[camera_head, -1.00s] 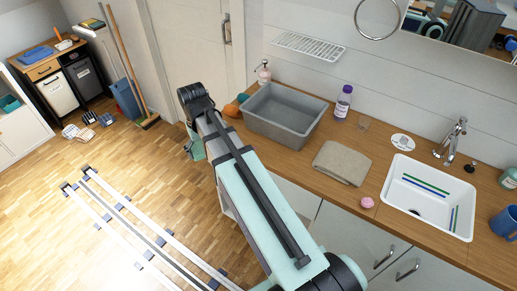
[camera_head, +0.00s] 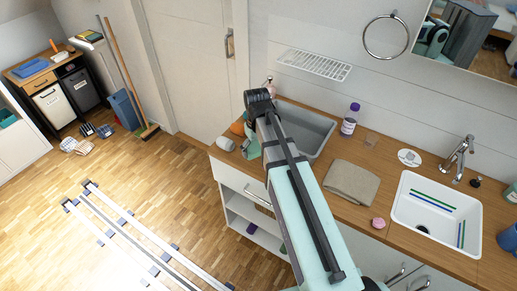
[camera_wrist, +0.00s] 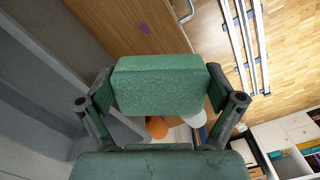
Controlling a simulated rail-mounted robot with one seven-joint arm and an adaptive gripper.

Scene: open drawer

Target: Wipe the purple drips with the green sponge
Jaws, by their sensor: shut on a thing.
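My gripper (camera_wrist: 160,92) is shut on the green sponge (camera_wrist: 158,76), a block held between the two fingers in the wrist view. A small purple drip (camera_wrist: 145,29) shows on the brown wooden counter (camera_wrist: 112,22), beyond the sponge's top edge. The sponge appears apart from this drip; whether it touches the counter I cannot tell. In the head view, my arm's end is at the left end of the counter (camera_head: 400,232), in front of the basin. My fingers are mostly hidden there. I cannot make out drips on the counter in that view.
A grey basin (camera_head: 318,126) stands close beside my arm. Orange (camera_wrist: 157,127) and white (camera_wrist: 194,119) items lie near my gripper. A purple-capped bottle (camera_head: 349,121), folded cloth (camera_head: 351,182), pink item (camera_head: 378,223) and white sink (camera_head: 414,226) are farther right.

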